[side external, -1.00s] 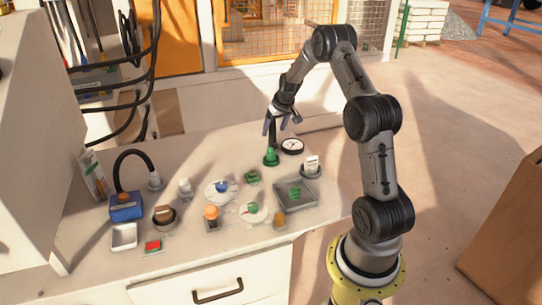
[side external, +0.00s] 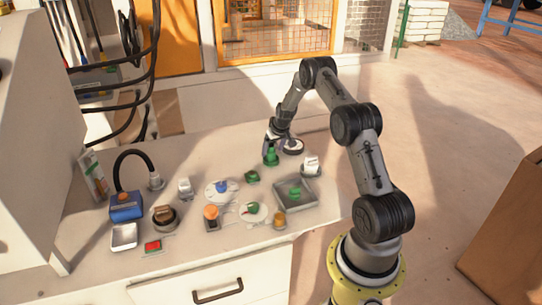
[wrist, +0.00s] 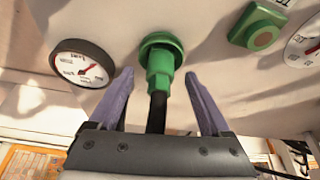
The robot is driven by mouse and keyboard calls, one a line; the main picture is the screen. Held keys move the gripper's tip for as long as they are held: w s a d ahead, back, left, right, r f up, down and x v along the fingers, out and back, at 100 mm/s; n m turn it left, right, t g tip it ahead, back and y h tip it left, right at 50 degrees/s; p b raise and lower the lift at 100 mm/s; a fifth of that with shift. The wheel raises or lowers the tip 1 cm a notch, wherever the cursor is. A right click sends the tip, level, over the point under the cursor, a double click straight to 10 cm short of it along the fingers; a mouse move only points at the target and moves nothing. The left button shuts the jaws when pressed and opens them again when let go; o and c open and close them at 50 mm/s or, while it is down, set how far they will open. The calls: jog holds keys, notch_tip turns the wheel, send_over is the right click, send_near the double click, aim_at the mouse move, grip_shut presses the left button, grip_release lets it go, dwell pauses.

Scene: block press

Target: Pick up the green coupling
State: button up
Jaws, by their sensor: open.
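The green coupling (side external: 271,157) stands at the back of the bench, with a black stem coming from it. In the wrist view the green coupling (wrist: 161,55) is in the upper middle, its wide flange away from me. My gripper (wrist: 159,75) is open, with one purple-grey finger on each side of the coupling's narrow end and black stem. Gaps show between both fingers and the coupling. In the side view my gripper (side external: 271,143) is low, right at the coupling, and its fingers are small and partly hidden there.
A round dial gauge (wrist: 82,63) stands close left of the coupling in the wrist view. A green block with a button (wrist: 258,26) is to the right. A grey tray (side external: 314,203) holding a green part and several other fittings stand nearer the front.

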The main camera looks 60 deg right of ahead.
jog(key=shift+x, duration=1.15)
grip_shut()
